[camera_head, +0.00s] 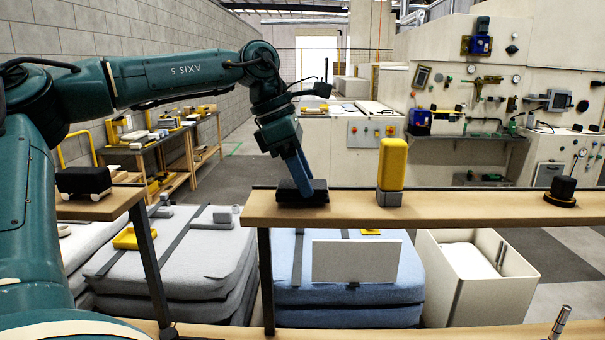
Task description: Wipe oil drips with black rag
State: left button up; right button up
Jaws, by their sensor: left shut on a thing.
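My left gripper (300,180) reaches down from the left arm to the wooden shelf (460,205). It is shut on a flat black thing, which looks like the black rag (314,192). The rag lies on or just above the left end of the shelf; I cannot tell which. I cannot make out any oil drips; the board under the rag is hidden. My right gripper is not in view.
A yellow-topped block (391,166) stands on the shelf just right of the rag. A black round object (562,190) sits near the right end. Between them the shelf is clear. Below are blue stacked sacks (400,290) and a white bin (440,290).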

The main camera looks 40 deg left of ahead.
aim_at(315, 184)
pick_arm(q)
notch_tip(315, 184, up, 3)
jog(key=p, duration=0.2)
jog(key=shift+r+p, duration=0.2)
jog(key=shift+p, duration=0.1)
jog(key=shift+r, duration=0.85)
